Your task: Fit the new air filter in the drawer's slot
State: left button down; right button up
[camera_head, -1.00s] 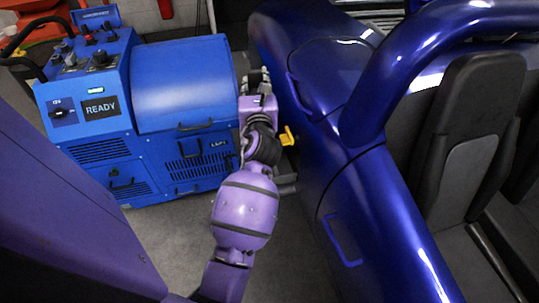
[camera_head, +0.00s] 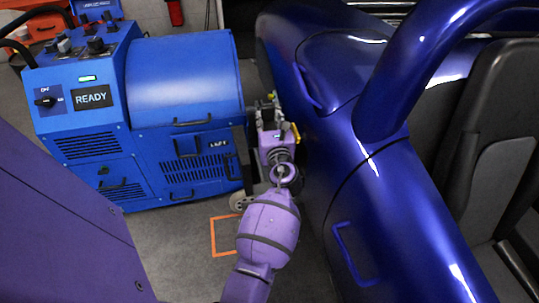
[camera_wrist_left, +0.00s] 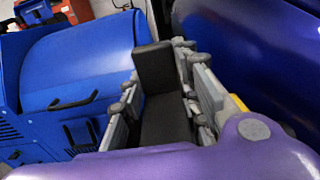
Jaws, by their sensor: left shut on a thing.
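My left gripper (camera_head: 264,108) is beside the right end of the blue dynamometer cabinet (camera_head: 185,80), in the gap before the car. In the left wrist view, its grey fingers (camera_wrist_left: 163,92) stand on either side of a black L-shaped thing (camera_wrist_left: 158,68), and they are shut on it. I cannot tell whether this is the air filter. The cabinet front has dark handles, one low down (camera_head: 182,195) and one under the rounded cover (camera_head: 192,122). No open drawer or slot can be made out. My right gripper is out of view.
A glossy blue car body (camera_head: 330,130) stands close on the right. A caster wheel (camera_head: 238,201) is by the cabinet's right end. An orange corner mark (camera_head: 213,238) lies on the grey floor, clear in front of the cabinet.

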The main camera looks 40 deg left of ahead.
pick_arm(q)
notch_tip(320, 180, down, 9)
jog(key=b, duration=0.4)
jog(key=shift+f+b, duration=0.65)
jog(key=shift+f, duration=0.1)
notch_tip(320, 180, down, 3)
jog(key=shift+r+b, duration=0.1)
jog(key=shift+b, duration=0.75)
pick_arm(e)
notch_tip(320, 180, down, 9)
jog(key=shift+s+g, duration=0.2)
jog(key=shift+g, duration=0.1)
pick_arm(q)
jog(key=shift+f, duration=0.2)
jog(key=c, duration=1.3)
grip_release()
jog(key=shift+f, duration=0.1)
